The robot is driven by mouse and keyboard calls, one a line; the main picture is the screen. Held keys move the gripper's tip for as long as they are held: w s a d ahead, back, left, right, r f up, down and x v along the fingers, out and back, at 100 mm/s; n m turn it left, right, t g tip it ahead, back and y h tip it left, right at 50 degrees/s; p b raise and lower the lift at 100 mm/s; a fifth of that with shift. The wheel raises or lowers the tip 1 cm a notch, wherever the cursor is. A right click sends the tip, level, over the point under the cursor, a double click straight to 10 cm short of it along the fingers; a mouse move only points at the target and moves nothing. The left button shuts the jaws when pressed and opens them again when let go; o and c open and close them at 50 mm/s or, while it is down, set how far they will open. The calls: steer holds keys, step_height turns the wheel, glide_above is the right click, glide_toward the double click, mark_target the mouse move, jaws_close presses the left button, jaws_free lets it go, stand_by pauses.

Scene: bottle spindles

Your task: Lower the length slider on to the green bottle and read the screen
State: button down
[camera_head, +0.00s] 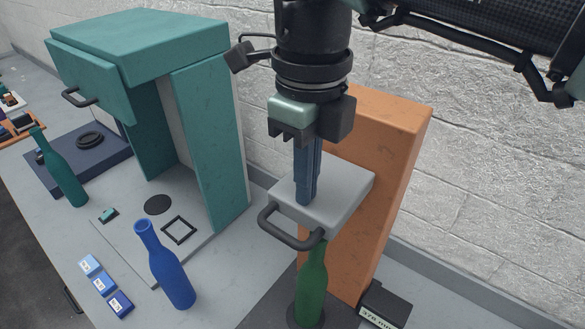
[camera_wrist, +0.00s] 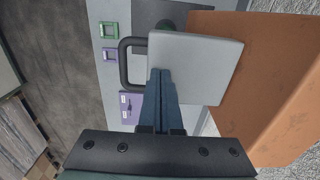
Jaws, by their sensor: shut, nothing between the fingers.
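The length slider is a grey block (camera_head: 345,192) with a dark handle (camera_head: 290,232), set against an orange upright (camera_head: 395,160). In the wrist view the slider (camera_wrist: 205,65) lies just beyond my fingertips. A green bottle (camera_head: 313,285) stands upright beneath it; its top is hidden by the slider and handle, so I cannot tell whether they touch. My gripper (camera_head: 305,200) is shut and empty, pointing down with its tips at the slider's top face. A dark box with a small pale screen (camera_head: 374,317) sits at the upright's foot; its text looks like "378 mm", tilted and small.
A teal booth (camera_head: 208,150) stands to the left. A blue bottle (camera_head: 170,270), a darker green bottle (camera_head: 62,172) and several blue labelled cards (camera_head: 104,284) stand or lie on the left. The white brick wall (camera_head: 480,150) is close behind.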

step_height(320, 180, down, 8)
steer(key=b, duration=0.5)
stand_by(1.5)
steer(key=shift+r, duration=0.2)
steer(key=shift+r+p, duration=1.8)
steer(key=shift+r, duration=0.65)
steer(key=shift+f, duration=0.1)
